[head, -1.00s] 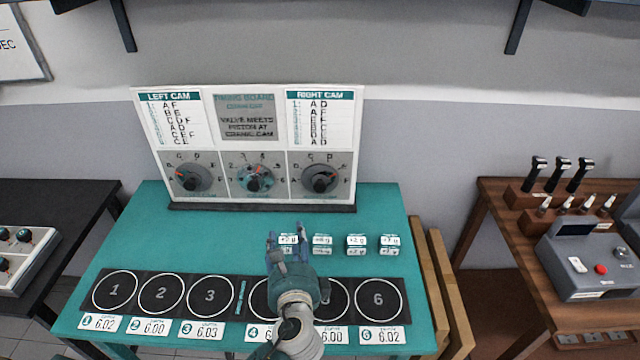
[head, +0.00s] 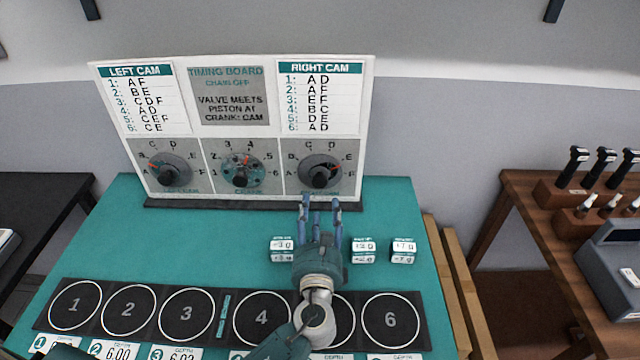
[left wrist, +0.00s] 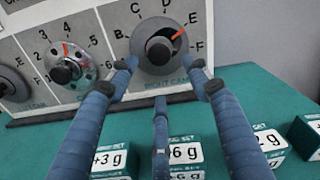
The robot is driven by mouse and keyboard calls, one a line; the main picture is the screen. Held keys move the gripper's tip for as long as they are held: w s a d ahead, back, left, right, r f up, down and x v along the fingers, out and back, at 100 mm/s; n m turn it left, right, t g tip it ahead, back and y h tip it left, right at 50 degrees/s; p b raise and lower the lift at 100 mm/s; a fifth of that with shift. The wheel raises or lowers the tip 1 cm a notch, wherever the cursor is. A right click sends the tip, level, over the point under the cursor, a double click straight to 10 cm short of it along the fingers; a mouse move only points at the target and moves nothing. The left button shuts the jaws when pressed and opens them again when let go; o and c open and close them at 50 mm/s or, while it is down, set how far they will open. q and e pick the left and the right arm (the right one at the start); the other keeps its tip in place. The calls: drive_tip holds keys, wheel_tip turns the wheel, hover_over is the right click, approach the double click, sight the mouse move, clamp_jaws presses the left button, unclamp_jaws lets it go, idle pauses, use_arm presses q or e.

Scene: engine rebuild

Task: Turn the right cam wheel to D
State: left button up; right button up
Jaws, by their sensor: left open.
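The right cam wheel (head: 320,175) is a dark round dial with a black knob, on the right panel of the timing board (head: 160,207). Its lettered scale shows around it. In the left wrist view, the red pointer on the wheel (left wrist: 152,66) points up and right, towards E. My left gripper (head: 320,204) is open and empty, its fingers spread just in front of and below the wheel. In the left wrist view, the gripper (left wrist: 160,72) has two upper fingertips flanking the wheel's lower part in the picture; contact is not clear. My right gripper is out of view.
The left cam wheel (head: 169,173) and a numbered middle dial (head: 242,173) are to the left. Several small gram-weight blocks (head: 403,251) stand on the teal table (head: 100,240) below the fingers. A black strip with numbered circles (head: 391,320) lies along the front.

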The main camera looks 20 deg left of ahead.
sight(320, 184)
use_arm(q)
drive_tip(key=p+x, duration=0.2)
drive_tip(key=x, duration=0.8)
drive_tip(key=shift+r, duration=0.15)
drive_tip(key=shift+w, duration=0.1)
drive_tip(key=c, duration=1.1)
drive_tip(key=shift+c, duration=0.2)
